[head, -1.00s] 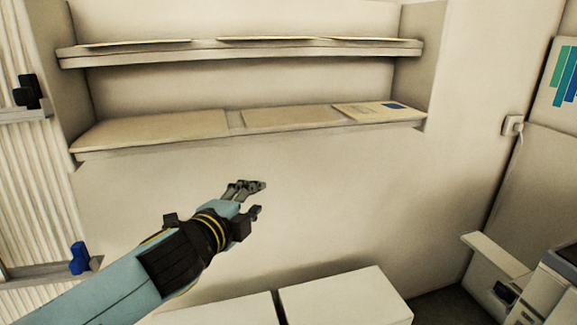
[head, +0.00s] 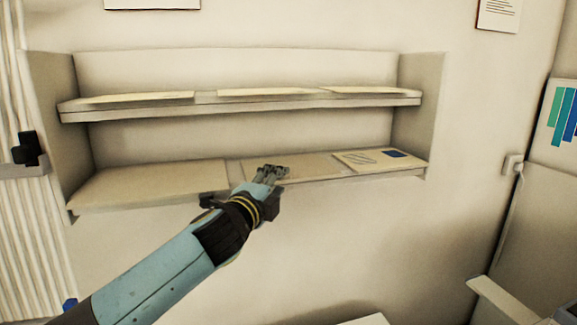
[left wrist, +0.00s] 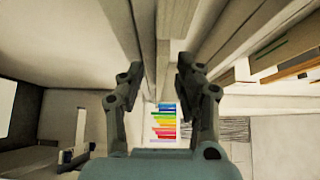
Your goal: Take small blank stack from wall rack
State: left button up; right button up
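The wall rack (head: 115,115) has two shelves. The lower one holds a wide blank stack (head: 150,184) at left, a smaller blank stack (head: 312,167) in the middle and a sheet with print and a dark blue patch (head: 375,163) at right. Several thin pale sheets lie along the upper shelf, one of them at left (head: 140,97). My left gripper (head: 272,169) is at the lower shelf's front, overlapping the middle stack's left part in the picture; I cannot tell if they touch. The left wrist view shows its two fingers (left wrist: 158,75) apart, with nothing held between them.
A dark clamp-like fitting (head: 28,150) is on the ribbed panel left of the rack. A white wall box (head: 512,164) and a pale ledge (head: 505,298) are at right. The wall below the rack is bare. A colour chart (left wrist: 163,122) shows in the left wrist view.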

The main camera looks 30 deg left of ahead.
pick_arm(q)
jog(key=shift+w, duration=0.15)
jog(key=shift+c, duration=0.2)
grip_shut()
